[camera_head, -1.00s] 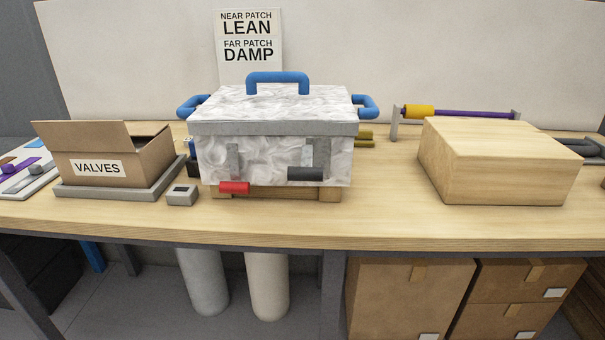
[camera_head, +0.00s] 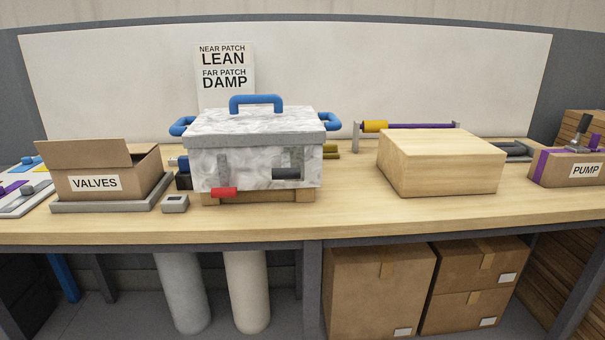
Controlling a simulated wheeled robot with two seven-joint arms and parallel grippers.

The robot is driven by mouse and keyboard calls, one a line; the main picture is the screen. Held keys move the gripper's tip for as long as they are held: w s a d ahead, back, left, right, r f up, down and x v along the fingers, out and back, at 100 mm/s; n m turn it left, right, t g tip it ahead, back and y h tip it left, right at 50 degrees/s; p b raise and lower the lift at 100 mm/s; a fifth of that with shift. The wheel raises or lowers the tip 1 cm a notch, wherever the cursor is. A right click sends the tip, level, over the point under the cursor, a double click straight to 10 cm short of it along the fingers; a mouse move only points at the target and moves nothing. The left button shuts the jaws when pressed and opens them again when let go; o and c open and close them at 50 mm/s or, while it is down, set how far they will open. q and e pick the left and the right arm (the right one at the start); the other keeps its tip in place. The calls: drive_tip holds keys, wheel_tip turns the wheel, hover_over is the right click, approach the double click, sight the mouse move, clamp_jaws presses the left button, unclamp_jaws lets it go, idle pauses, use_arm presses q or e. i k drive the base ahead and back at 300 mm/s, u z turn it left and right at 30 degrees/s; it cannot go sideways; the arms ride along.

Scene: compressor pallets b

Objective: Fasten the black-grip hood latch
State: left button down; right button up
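The marbled grey-white hood (camera_head: 240,122) sits on a wooden pallet (camera_head: 265,197) on the bench, with a blue handle (camera_head: 256,101) on top and blue handles at both sides. The black-grip latch (camera_head: 287,173) is on the right of its front face, its dark grip lying horizontal near the lower edge. The red-grip latch (camera_head: 223,192) is on the left of the front face, its grip lower, near the hood's bottom edge. I cannot tell whether either latch is engaged. Neither of my grippers shows in the head view.
An open VALVES box (camera_head: 97,184) on a grey tray and a small grey block (camera_head: 175,204) stand left of the hood. A wooden block (camera_head: 441,162) stands to its right, a PUMP box (camera_head: 568,168) at far right. The bench front (camera_head: 350,215) is clear.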

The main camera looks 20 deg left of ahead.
sight(286, 172)
drive_tip(key=z, duration=1.1)
drive_tip(key=i, duration=0.85)
drive_tip(key=u, duration=1.2)
